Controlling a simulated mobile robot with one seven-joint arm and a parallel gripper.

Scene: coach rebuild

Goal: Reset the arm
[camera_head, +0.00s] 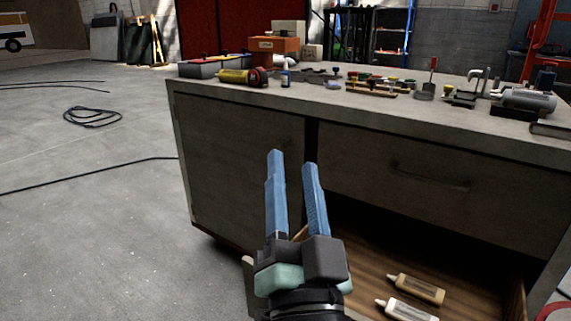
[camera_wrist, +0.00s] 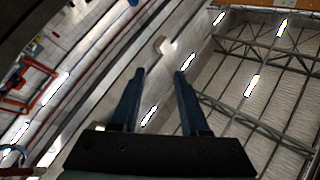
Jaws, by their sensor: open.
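My gripper (camera_head: 292,158) has two blue fingers. In the head view it points upward in front of the grey cabinet (camera_head: 235,160). The fingers stand apart with nothing between them. In the wrist view my gripper (camera_wrist: 159,74) is also open and empty, with the ceiling beams and lamps behind it. My arm's lower links are mostly cut off at the bottom of the head view.
An open drawer (camera_head: 370,250) at the lower right holds a tan tube (camera_head: 417,289) and a white tube (camera_head: 407,310). Several tools and boxes stand on the cabinet top. A black cable (camera_head: 92,117) lies on the open floor at left.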

